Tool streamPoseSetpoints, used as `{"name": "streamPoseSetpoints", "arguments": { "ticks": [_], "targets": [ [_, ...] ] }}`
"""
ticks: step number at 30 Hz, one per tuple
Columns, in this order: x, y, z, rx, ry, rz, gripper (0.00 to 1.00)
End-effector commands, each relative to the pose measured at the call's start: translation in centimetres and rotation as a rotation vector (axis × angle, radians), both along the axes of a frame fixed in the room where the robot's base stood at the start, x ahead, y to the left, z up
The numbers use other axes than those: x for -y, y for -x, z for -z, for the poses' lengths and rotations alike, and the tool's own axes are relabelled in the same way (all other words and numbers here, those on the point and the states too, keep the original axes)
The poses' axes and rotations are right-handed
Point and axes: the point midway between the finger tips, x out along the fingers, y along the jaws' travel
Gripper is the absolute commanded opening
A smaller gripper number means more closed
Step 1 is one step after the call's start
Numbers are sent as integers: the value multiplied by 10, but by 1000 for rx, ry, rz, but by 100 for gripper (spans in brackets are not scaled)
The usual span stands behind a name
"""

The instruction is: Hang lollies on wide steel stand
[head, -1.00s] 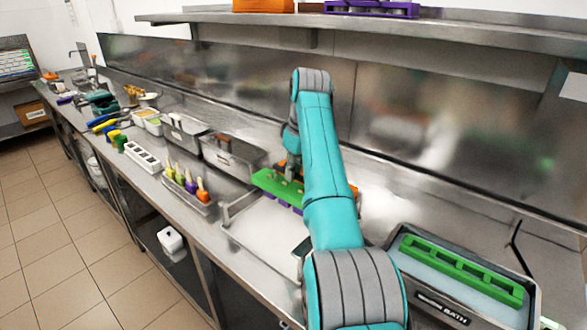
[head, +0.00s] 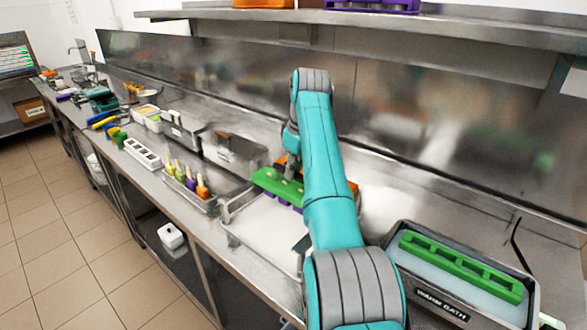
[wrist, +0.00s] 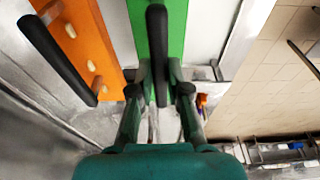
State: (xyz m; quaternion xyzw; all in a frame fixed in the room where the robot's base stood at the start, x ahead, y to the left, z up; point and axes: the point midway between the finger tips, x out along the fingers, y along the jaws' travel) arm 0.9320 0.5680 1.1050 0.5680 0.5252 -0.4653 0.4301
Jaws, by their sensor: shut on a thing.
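A green lolly holder (head: 277,186) lies beside my arm in the head view, with purple shapes under its edge. In the wrist view the green holder (wrist: 176,20) runs between my fingers. My gripper (wrist: 159,72) is shut on the dark bar-like handle (wrist: 157,30) above it. An orange holder (wrist: 85,40) with pale stick ends lies alongside, with its own dark handle (wrist: 58,58). A steel frame (head: 226,208) stands around a pale surface by the green holder; I cannot tell whether the holder rests on it.
A warm bath (head: 440,296) holding a green rack (head: 460,267) stands at the right. Several coloured lollies (head: 190,184) stand in a small steel tray at the left. Steel containers (head: 235,154) and a white slotted block (head: 142,153) line the counter. A steel shelf (head: 420,32) runs above.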

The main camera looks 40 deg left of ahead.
Motion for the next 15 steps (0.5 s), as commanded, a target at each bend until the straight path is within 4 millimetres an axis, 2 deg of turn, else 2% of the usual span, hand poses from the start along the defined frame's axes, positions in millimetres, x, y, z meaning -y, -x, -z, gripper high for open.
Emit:
{"name": "streamPoseSetpoints", "arguments": {
  "ticks": [13,14,15],
  "targets": [
    [0,0,1,1,-1,0,0],
    [0,0,1,1,-1,0,18],
    [0,0,1,1,-1,0,28]
  ]
}}
